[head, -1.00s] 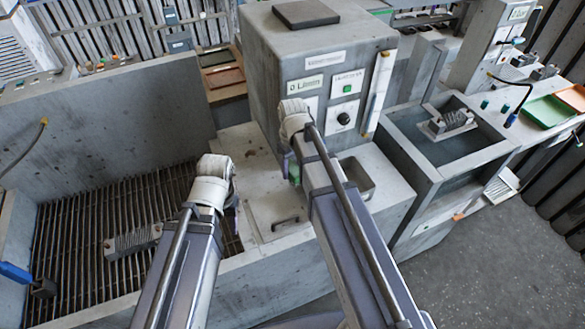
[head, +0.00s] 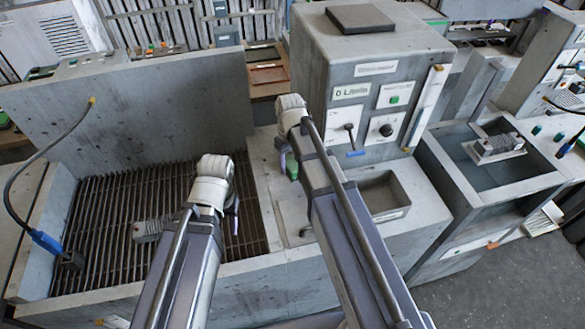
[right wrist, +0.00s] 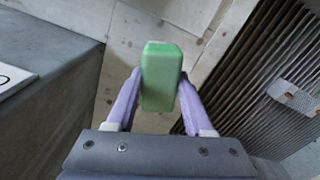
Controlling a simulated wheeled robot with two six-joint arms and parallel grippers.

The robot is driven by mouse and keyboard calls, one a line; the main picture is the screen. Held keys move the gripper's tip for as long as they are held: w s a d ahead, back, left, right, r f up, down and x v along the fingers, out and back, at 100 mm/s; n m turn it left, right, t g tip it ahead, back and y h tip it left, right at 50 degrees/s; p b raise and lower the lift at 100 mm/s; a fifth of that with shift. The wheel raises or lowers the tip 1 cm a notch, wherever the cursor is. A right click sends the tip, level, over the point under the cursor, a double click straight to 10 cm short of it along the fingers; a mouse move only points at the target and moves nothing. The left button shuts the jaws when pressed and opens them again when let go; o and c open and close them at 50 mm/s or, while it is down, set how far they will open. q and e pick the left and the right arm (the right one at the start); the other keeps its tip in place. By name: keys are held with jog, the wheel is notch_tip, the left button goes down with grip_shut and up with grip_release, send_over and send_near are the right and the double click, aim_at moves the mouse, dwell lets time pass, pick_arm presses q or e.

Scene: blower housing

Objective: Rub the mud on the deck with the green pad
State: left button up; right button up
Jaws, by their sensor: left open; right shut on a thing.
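The green pad (head: 292,167) is held in my right gripper (head: 287,163), above the pale deck (head: 262,160) between the slatted grate and the grey housing. In the right wrist view the pad (right wrist: 162,75) stands between the two purple fingers, which are shut on it, with the deck (right wrist: 120,45) behind it. Small brown specks show on the deck there; I cannot tell whether they are the mud. Whether the pad touches the deck is unclear. My left gripper (head: 235,208) is open over the grate, mostly hidden behind its own wrist.
The grate (head: 105,225) lies in a walled basin at left, with a finned grey part (head: 148,229) on it. A blue-handled hose (head: 45,240) hangs at the basin's left. The housing (head: 345,75) rises behind the deck. A recessed tray (head: 385,195) and a water tank (head: 455,155) are at right.

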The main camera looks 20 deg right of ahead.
jog(key=w+a+m, duration=0.2)
jog(key=w+m, duration=0.1)
jog(key=w, duration=1.1)
jog(key=shift+w+a+r+m, duration=0.15)
jog(key=shift+w+r+m, duration=0.05)
jog(key=shift+m, duration=0.1)
jog(key=shift+f, duration=0.1)
